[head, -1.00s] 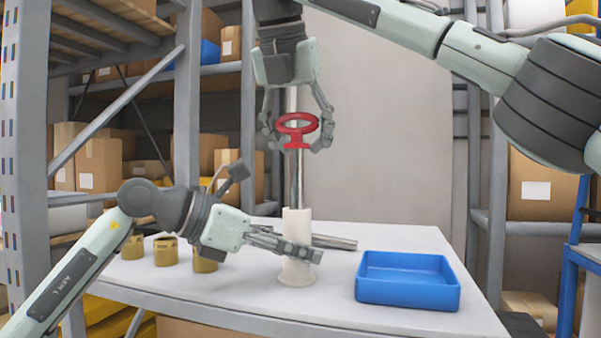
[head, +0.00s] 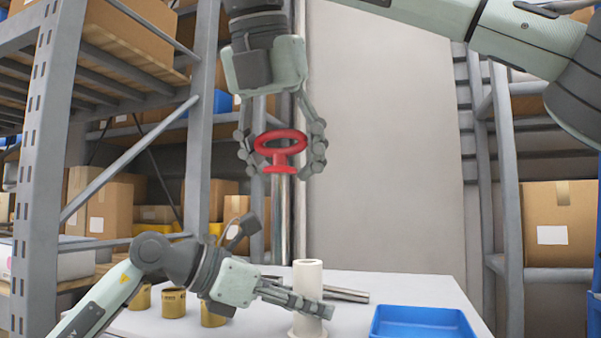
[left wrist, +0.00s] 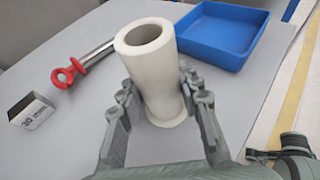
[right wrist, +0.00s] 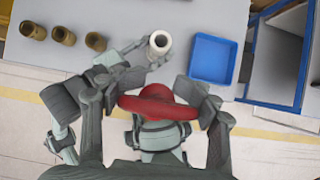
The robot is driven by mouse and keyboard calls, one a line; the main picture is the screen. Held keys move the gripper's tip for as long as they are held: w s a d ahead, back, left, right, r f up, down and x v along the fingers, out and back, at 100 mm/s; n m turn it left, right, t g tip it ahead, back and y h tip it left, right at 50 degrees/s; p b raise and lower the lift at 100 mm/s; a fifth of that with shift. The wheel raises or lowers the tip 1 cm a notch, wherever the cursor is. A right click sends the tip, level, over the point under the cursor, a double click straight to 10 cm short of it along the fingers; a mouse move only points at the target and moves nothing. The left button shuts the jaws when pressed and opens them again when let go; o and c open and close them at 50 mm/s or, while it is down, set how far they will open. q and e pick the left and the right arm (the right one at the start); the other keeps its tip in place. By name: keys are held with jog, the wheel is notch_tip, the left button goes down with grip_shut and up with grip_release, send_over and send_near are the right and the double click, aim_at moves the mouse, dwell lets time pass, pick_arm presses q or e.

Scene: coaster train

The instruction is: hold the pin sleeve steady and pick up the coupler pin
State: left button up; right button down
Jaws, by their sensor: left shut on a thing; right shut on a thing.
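The white pin sleeve (head: 308,285) stands upright on the table, and its open top shows an empty-looking bore in the left wrist view (left wrist: 146,50). My left gripper (head: 310,307) is shut around the sleeve, one finger on each side (left wrist: 160,110). My right gripper (head: 283,160) is high above the table, shut on the red ring-handled coupler pin (head: 280,143). The red handle also shows in the right wrist view (right wrist: 158,105). The pin's lower end is hard to tell from the posts behind. A second red-handled pin (left wrist: 68,73) lies on the table.
A blue tray (head: 420,324) stands right of the sleeve. Several brass-coloured cups (head: 173,303) stand at the left. A block marked 30 mm (left wrist: 32,112) lies near the second pin. Shelves with boxes (head: 558,232) stand behind.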

jog(key=s+a, duration=0.2)
jog(key=s, duration=0.5)
jog(key=shift+a, duration=0.15)
pick_arm(q)
jog(key=o, duration=1.3)
jog(key=v, duration=1.2)
jog(key=shift+r, duration=0.1)
